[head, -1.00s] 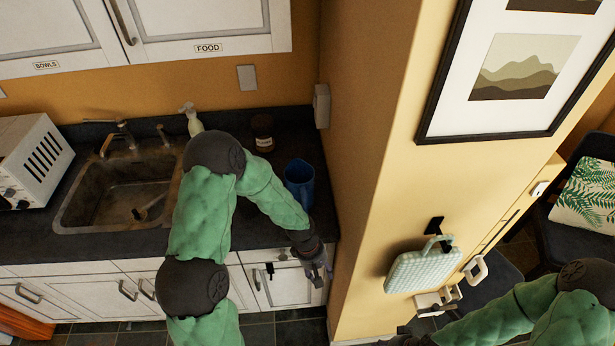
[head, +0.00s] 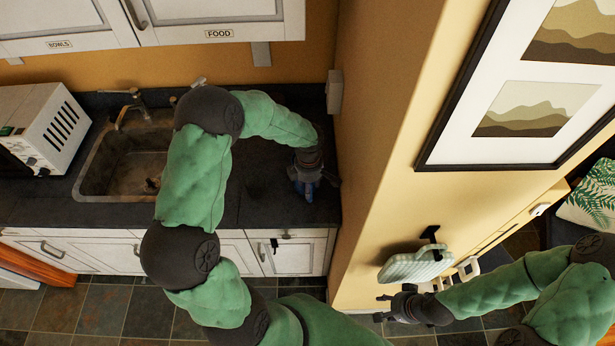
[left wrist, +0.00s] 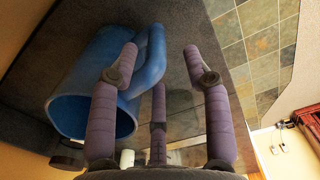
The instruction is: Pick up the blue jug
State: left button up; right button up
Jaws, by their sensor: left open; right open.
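The blue jug (left wrist: 75,85) fills the left half of the left wrist view, with its wide opening towards the lower left. Its handle (left wrist: 153,65) shows between the spread fingers of my left gripper (left wrist: 160,52). One finger overlaps the jug's body in the picture; the other is to the right of the handle. I cannot tell whether they touch it. In the head view my left gripper (head: 306,191) is over the counter by the wall corner and mostly hides the jug. My right gripper (head: 384,307) is open and empty at lower right, away from the jug.
The dark counter (head: 260,205) holds a sink (head: 120,180) and a white toaster oven (head: 45,125). A yellow wall (head: 375,130) stands close to the right of my left gripper. White cupboards (head: 170,20) are above.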

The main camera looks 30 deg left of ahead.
aim_at(300, 190)
pick_arm(q)
jog(key=shift+w+f, duration=0.3)
jog(key=shift+f, duration=0.4)
jog(key=shift+s+d+f+p, duration=0.1)
jog(key=shift+f+p, duration=0.15)
jog(key=shift+f, duration=1)
jog(key=shift+d+f+p, duration=0.1)
jog(key=shift+f+p, duration=0.1)
jog(key=shift+f, duration=1.05)
grip_shut()
